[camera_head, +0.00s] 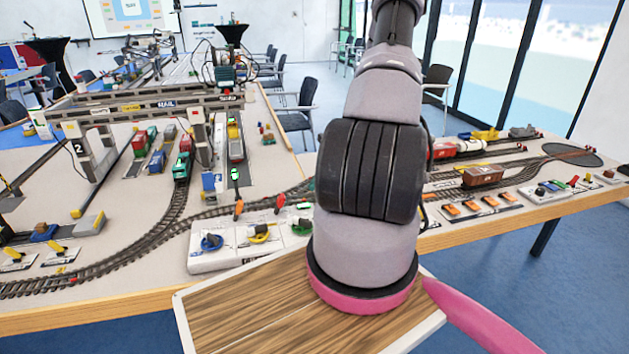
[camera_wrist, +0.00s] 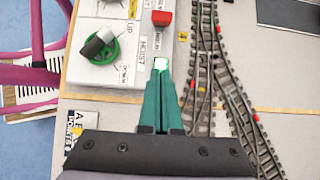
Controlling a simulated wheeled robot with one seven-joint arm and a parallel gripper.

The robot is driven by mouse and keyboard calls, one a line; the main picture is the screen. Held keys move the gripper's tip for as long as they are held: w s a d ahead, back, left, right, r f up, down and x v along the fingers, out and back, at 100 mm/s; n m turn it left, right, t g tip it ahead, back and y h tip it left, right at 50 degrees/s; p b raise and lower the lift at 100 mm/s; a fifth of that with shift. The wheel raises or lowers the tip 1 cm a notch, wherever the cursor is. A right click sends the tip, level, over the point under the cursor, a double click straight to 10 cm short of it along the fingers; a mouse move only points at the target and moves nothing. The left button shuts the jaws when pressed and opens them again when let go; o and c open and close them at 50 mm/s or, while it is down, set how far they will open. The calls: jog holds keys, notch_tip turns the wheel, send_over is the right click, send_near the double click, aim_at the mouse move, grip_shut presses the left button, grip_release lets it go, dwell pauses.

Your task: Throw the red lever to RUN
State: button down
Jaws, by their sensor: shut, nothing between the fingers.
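My gripper (camera_wrist: 160,68) shows in the wrist view with its green fingers together and nothing between them. Its tips point at the right edge of a white control panel (camera_wrist: 93,72) marked HOIST. A small red block (camera_wrist: 162,18) sits just ahead of the tips, apart from them; I cannot tell if it is a lever. In the head view my arm hides the gripper. A small red piece that looks like a lever (camera_head: 574,181) stands on the right-hand panel (camera_head: 543,192), far from the arm. No RUN mark is legible.
A green knob (camera_wrist: 97,46) sits on the panel left of my fingers. Rail tracks (camera_wrist: 222,85) run close on the right. In the head view, the gantry crane (camera_head: 150,104) and model trains stand at left, and a brown wagon (camera_head: 482,176) at right.

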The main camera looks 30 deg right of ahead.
aim_at(279, 205)
jog(key=x, duration=0.6)
jog(key=a, duration=0.2)
jog(key=a+r, duration=0.1)
jog(key=shift+w, duration=0.4)
jog(key=shift+w+a+r, duration=0.15)
jog(key=shift+a, duration=0.25)
